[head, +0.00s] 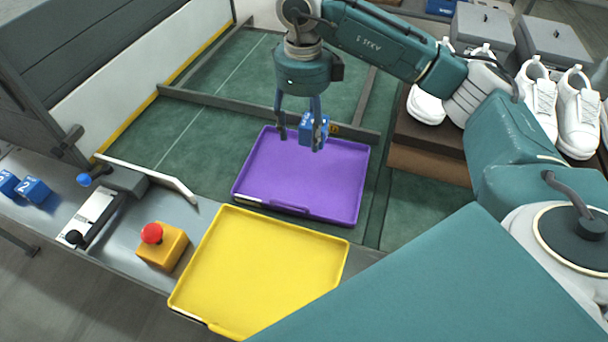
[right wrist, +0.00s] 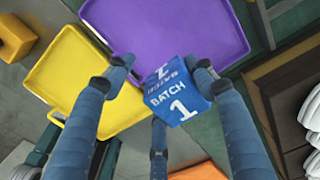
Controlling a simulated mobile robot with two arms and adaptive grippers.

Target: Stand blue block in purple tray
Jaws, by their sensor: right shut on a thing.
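The blue block (head: 306,127) is in my right gripper (head: 299,138), above the purple tray (head: 262,165) near its far edge. In the right wrist view the block (right wrist: 172,104) shows "BATCH 1" on one face and looks tilted between the fingers of my right gripper (right wrist: 163,72). The block appears clear of the tray, though the exact gap is hard to tell. The purple tray also shows in the right wrist view (right wrist: 170,30) and is empty. My left gripper is not in view.
An empty yellow tray (head: 265,265) lies in front of the purple one. A red-topped yellow button box (head: 163,245) and a lever fixture (head: 125,180) stand at left. More blue blocks (head: 35,190) lie at far left. White shoes (head: 540,100) stand on a brown box at right.

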